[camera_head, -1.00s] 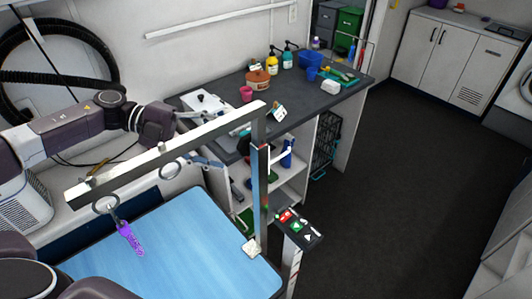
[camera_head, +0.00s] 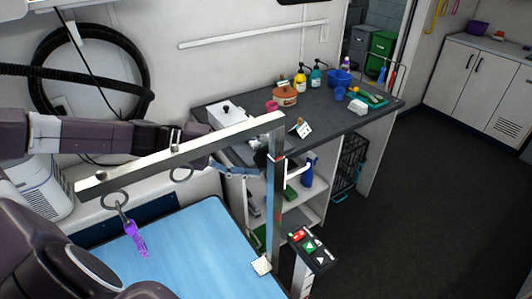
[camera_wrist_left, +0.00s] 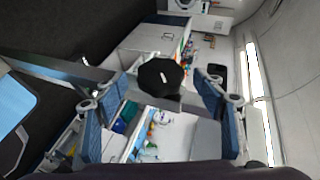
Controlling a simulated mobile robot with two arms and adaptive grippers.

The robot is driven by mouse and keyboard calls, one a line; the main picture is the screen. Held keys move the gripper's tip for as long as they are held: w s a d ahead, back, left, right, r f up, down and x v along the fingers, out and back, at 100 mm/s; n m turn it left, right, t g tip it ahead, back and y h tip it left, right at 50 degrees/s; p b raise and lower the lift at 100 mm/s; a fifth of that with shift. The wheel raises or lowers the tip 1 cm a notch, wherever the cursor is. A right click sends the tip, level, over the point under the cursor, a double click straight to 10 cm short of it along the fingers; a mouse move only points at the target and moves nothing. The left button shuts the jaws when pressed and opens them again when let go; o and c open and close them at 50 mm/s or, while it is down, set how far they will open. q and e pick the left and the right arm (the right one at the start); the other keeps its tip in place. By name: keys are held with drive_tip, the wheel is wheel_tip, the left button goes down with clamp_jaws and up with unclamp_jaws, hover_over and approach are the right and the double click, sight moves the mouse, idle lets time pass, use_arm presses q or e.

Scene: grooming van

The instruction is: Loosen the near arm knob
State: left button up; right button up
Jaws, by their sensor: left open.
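A black, lobed knob (camera_wrist_left: 160,77) shows in the left wrist view, ahead of my left gripper (camera_wrist_left: 160,103) and between its two spread fingers. No contact between fingers and knob is visible. In the head view, the dark knob (camera_head: 262,158) sits beside the upright post of the metal grooming arm (camera_head: 190,152), below the bar's right end. My left gripper (camera_head: 246,170) is open and empty there, left of the post; the bar partly hides it. My right gripper is out of view.
A blue table top (camera_head: 185,250) lies below the bar. A purple strap (camera_head: 135,238) hangs from a ring on the bar. Behind stands a dark counter (camera_head: 330,125) with bottles and bowls. A small control panel (camera_head: 312,248) stands right of the post. Open floor lies to the right.

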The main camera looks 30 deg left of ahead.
use_arm(q)
drive_tip(key=shift+p+x, duration=0.4)
drive_tip(key=shift+x, duration=0.85)
